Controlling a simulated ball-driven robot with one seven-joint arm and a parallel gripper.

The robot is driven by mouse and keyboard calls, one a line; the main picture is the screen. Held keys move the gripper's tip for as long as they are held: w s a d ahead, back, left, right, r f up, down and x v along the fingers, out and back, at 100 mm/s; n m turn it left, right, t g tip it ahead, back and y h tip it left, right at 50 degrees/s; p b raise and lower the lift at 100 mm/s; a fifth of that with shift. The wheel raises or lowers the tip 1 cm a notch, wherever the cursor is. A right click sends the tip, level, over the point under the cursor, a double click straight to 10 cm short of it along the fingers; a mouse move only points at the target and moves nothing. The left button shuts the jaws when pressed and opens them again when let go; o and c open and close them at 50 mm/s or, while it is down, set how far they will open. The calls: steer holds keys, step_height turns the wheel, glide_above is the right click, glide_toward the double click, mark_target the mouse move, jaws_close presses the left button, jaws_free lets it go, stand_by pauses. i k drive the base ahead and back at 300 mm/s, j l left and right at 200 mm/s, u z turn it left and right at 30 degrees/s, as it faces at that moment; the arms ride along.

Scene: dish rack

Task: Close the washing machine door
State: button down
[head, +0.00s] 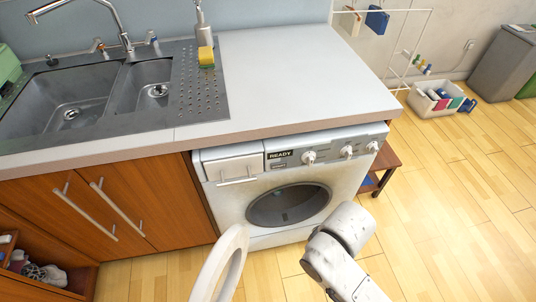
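The white washing machine (350,178) stands under the counter, its front facing me. Its dark round drum opening (289,205) is uncovered. The white ring-shaped door (221,262) stands open, swung out toward me from the left side of the opening, and its lower part is cut off by the bottom edge of the head view. My white arm rises from the bottom, right of the door, in front of the machine's lower right, with a gap between them. My gripper is not visible, so its state does not show.
The counter (290,75) holds a sink (70,108), with a sponge (206,57) and a soap dispenser behind it. Wooden cabinets (120,215) stand left of the machine. A small brown stool (384,160) is at its right.

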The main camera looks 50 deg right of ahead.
mark_target(217, 280)
steer(key=j+u, duration=0.35)
steer(key=i+j+u, duration=0.15)
steer(key=j+u, duration=0.25)
steer(key=i+j+u, duration=0.15)
steer(key=j+u, duration=0.2)
